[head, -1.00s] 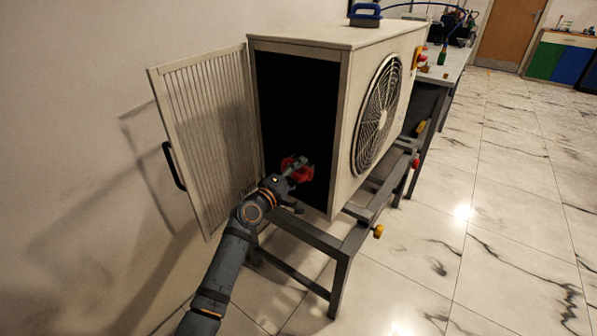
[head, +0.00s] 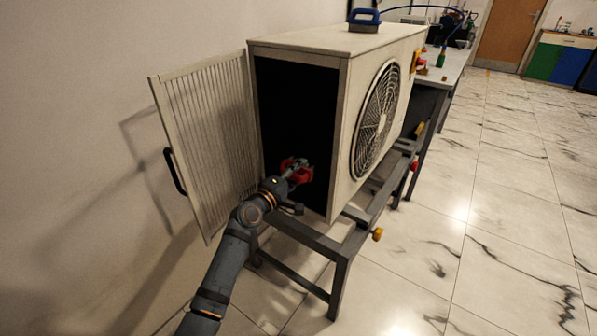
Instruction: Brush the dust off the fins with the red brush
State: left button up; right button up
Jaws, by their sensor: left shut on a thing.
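The unit's cream housing (head: 346,130) stands on a dark metal frame, its left end open and very dark inside. My left gripper (head: 298,174) is at this opening, low down, shut on the red brush (head: 290,165). Only part of the brush shows around the fingers, and its bristles are not clear. I cannot make out the fins or any dust in the dark interior, nor whether the brush touches anything. My right gripper is not in view.
A slatted panel (head: 205,140) with a black handle (head: 174,171) stands swung open at the left. A blue-handled tool (head: 364,19) sits on the housing top. The tiled floor at right is clear.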

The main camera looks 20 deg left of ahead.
aim_at(303, 187)
pick_arm(q)
jog(key=shift+f, duration=0.7)
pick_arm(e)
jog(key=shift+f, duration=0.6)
pick_arm(q)
jog(key=shift+f+b, duration=0.1)
jog(key=shift+b, duration=0.25)
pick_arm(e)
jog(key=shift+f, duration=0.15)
